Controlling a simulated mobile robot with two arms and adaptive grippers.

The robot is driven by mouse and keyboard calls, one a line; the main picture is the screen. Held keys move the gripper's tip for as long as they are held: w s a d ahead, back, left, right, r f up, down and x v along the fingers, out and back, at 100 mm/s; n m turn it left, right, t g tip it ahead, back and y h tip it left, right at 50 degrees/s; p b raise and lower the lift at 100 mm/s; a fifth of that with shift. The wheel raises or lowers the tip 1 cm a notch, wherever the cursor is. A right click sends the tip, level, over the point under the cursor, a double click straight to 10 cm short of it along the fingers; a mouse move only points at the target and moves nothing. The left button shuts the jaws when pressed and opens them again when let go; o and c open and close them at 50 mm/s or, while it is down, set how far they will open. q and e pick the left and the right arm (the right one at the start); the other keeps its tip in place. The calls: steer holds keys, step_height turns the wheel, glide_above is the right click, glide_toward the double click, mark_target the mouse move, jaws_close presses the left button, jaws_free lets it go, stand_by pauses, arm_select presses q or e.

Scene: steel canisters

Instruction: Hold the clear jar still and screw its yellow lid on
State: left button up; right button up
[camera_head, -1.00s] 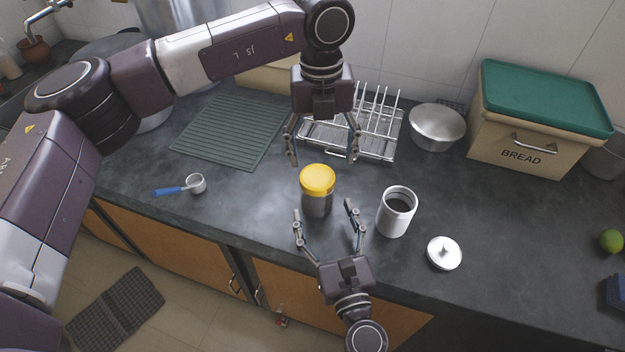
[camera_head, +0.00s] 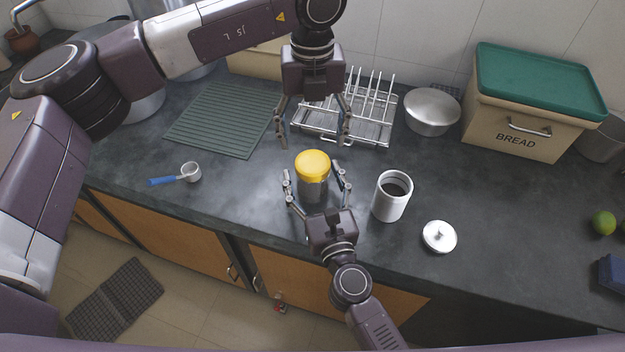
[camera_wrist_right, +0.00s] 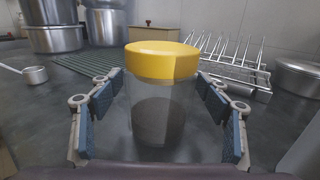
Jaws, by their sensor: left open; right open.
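The clear jar (camera_head: 313,190) with dark contents stands upright on the dark counter. The yellow lid (camera_head: 312,164) sits on top of it; I cannot tell how tight it is. My right gripper (camera_head: 315,178) is open, with its fingers on either side of the jar. In the right wrist view the jar (camera_wrist_right: 158,115) stands between the blue finger pads with gaps at both sides, and the yellow lid (camera_wrist_right: 160,62) is above the fingers. My left gripper (camera_head: 313,140) is open and empty, pointing down above and behind the lid.
A white canister (camera_head: 391,197) stands open to the jar's right, its white lid (camera_head: 439,237) beside it. A steel rack (camera_head: 352,125) is behind, a green mat (camera_head: 222,120) back left. A measuring scoop (camera_head: 190,172) lies left, a bread box (camera_head: 520,120) back right.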

mark_target(313, 162)
steer(key=shift+w+a, duration=0.1)
steer(key=shift+w, duration=0.45)
jaws_close()
arm_select(q)
steer(key=shift+f, duration=0.1)
stand_by(0.6)
steer(key=shift+f, duration=3.9)
steer(key=shift+c, duration=0.4)
